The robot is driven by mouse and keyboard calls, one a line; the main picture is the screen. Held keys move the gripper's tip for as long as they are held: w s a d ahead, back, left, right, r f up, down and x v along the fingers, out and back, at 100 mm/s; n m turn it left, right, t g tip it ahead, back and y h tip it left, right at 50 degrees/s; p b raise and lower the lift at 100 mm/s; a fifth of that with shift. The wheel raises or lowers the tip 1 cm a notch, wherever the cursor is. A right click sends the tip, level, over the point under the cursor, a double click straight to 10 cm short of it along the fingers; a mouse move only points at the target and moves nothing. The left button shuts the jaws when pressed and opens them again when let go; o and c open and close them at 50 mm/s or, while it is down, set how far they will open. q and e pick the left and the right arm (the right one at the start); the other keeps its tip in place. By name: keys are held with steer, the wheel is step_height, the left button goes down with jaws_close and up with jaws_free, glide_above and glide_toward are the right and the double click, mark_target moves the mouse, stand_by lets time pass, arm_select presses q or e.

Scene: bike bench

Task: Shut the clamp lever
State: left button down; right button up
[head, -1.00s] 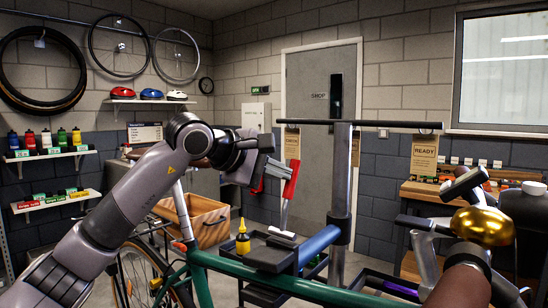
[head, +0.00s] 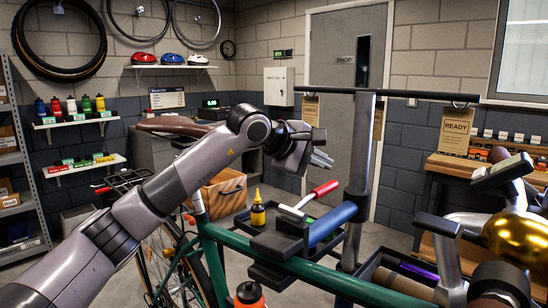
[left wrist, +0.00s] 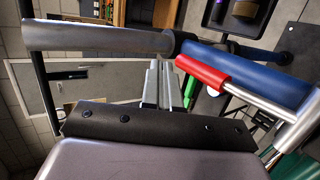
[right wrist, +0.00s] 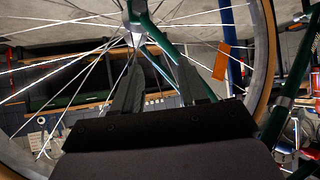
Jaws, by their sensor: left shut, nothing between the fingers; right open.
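The clamp lever (head: 325,188) has a red grip and a silver shaft. In the head view it slants low, up to the right, just above the blue clamp body (head: 332,222). In the left wrist view the red grip (left wrist: 200,72) lies close along the blue clamp tube (left wrist: 245,75); I cannot tell whether they touch. My left gripper (head: 322,160) is shut and empty, just above the grip. Its fingers (left wrist: 162,85) show beside the grip in the left wrist view. My right gripper (right wrist: 160,85) is open and empty, in front of a spoked wheel.
The stand's grey post (head: 360,170) and black crossbar (head: 390,94) rise beside the clamp. A green bike frame (head: 300,268) runs below. A tray holds a yellow bottle (head: 258,208). A gold bell (head: 512,238) and handlebar parts crowd the right side.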

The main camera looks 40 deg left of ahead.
arm_select(q)
steer(key=shift+w+d+f+b, duration=0.15)
steer(key=shift+w+f, duration=0.15)
steer(key=shift+f, duration=0.2)
steer(key=shift+w+a+f+b, duration=0.15)
steer(key=shift+w+f, duration=0.1)
steer(key=shift+f, duration=0.2)
steer(key=shift+w+d+f+b, duration=0.15)
steer(key=shift+w+f, duration=0.15)
steer(key=shift+f, duration=0.2)
steer(key=b+v, duration=0.1)
steer(key=v, duration=0.6)
steer(key=shift+b, duration=0.3)
steer(key=shift+s, duration=0.1)
